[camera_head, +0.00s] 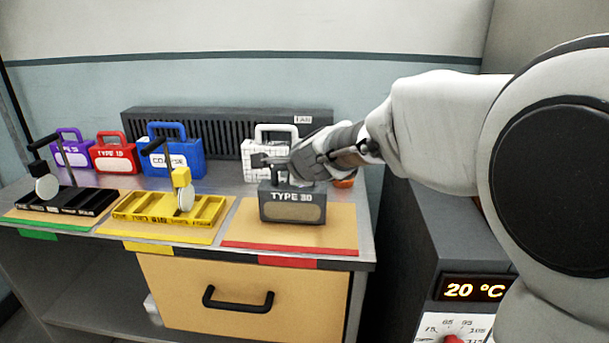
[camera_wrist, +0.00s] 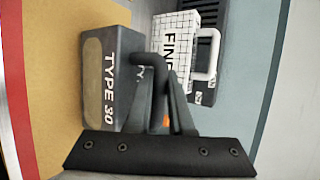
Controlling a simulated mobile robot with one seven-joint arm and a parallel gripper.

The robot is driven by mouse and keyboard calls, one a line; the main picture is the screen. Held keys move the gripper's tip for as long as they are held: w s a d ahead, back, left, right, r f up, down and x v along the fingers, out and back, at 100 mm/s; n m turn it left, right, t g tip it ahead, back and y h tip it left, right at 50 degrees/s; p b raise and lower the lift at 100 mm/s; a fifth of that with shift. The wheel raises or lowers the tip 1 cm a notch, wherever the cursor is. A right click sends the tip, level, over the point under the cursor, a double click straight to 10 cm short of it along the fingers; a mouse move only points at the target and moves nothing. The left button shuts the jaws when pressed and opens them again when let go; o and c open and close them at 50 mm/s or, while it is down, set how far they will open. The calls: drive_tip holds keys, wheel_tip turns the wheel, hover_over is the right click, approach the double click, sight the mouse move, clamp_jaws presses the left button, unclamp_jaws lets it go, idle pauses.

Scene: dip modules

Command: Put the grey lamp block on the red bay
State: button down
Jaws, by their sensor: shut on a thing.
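The grey lamp block (camera_head: 292,208), a dark box marked TYPE 30 with a tan panel, is upright over the red bay (camera_head: 340,236), a tan board with a red front strip. I cannot tell whether its base touches the board. My gripper (camera_head: 287,168) is shut on the block's handle from above and behind. In the wrist view the block (camera_wrist: 106,75) shows sideways, with its dark handle between the fingers (camera_wrist: 163,88). The red strip of the bay (camera_wrist: 18,100) runs down the left side. The fingers hide part of the handle.
A white tiled case (camera_head: 258,150) stands close behind the block. Blue (camera_head: 185,150), red (camera_head: 115,158) and purple (camera_head: 73,152) cases stand farther left. Yellow (camera_head: 165,208) and black (camera_head: 70,200) trays lie on bays to the left. A dark vented unit (camera_head: 215,125) lines the wall.

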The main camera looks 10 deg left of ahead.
drive_tip(key=shift+f, duration=0.5)
drive_tip(key=shift+r, duration=0.1)
drive_tip(key=c, duration=1.3)
unclamp_jaws()
drive_tip(key=shift+f, duration=0.3)
drive_tip(key=o, duration=0.5)
drive_tip(key=shift+r, duration=0.1)
